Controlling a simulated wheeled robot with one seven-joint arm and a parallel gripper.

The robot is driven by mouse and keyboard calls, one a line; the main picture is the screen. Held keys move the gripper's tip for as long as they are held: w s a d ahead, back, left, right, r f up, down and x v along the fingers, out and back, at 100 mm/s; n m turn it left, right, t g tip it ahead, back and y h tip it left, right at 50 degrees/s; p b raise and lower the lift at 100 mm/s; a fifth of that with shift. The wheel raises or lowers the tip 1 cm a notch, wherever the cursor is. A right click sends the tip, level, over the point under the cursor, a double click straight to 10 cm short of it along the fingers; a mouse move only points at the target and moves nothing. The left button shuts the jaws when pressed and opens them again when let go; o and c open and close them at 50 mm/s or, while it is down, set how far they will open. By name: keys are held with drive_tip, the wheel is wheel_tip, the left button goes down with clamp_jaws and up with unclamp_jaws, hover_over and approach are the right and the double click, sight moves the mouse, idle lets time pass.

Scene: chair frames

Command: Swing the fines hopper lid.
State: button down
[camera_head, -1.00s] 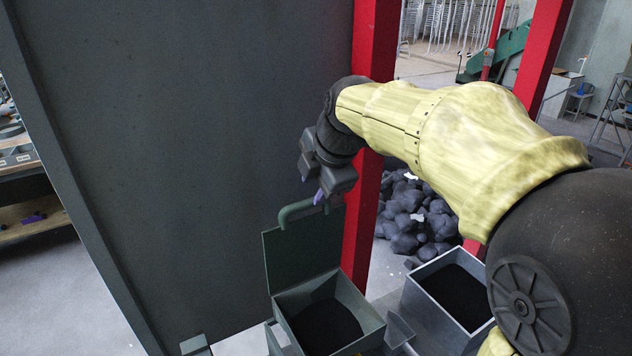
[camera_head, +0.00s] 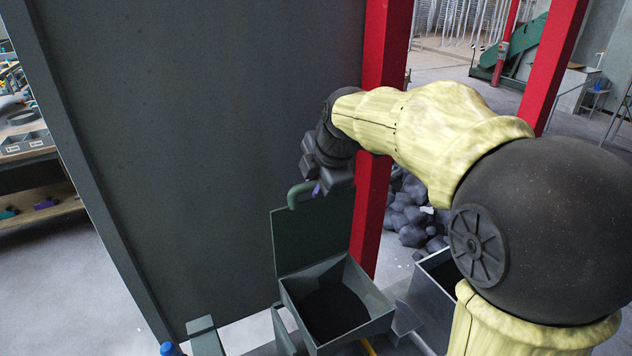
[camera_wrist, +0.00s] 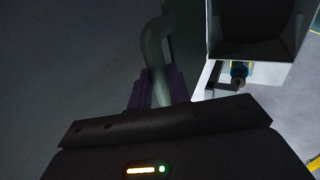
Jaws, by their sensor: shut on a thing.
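The fines hopper (camera_head: 378,305) is an open grey-green box with dark fines inside, low in the middle of the head view. Its dark green lid (camera_head: 312,238) stands up along the back edge, open. A green curved bar handle (camera_head: 293,196) is on the lid's upper edge. My gripper (camera_head: 317,188) is at the handle, with its purple fingers mostly hidden behind the wrist. In the wrist view my gripper (camera_wrist: 157,92) is shut on the handle (camera_wrist: 153,48), a finger on each side of the bar.
A large dark panel (camera_head: 200,130) stands behind the lid, beside a red post (camera_head: 386,60). A second grey bin (camera_head: 425,300) is right of the hopper, partly behind my arm. Dark rocks (camera_head: 408,210) lie beyond. A blue-capped object (camera_head: 168,348) is at the bottom edge.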

drive_tip(key=shift+w+a, duration=0.1)
drive_tip(key=shift+a, duration=0.05)
drive_tip(key=shift+w+a+p, duration=0.25)
drive_tip(key=shift+w, duration=0.3)
drive_tip(key=shift+w+a+p, duration=0.2)
drive_tip(key=shift+w, duration=0.35)
drive_tip(key=c, duration=1.2)
unclamp_jaws()
drive_tip(key=shift+w+f, duration=0.1)
drive_tip(key=shift+c, duration=0.2)
drive_tip(key=shift+s+f, duration=0.1)
drive_tip(key=shift+s, duration=0.1)
drive_tip(key=shift+s+f, duration=0.1)
drive_tip(key=shift+f, duration=0.05)
drive_tip(key=b+v, duration=0.3)
drive_tip(key=v, duration=1.5)
drive_tip(key=shift+r, duration=0.25)
drive_tip(key=shift+w+a+f, duration=0.1)
drive_tip(key=shift+w, duration=0.2)
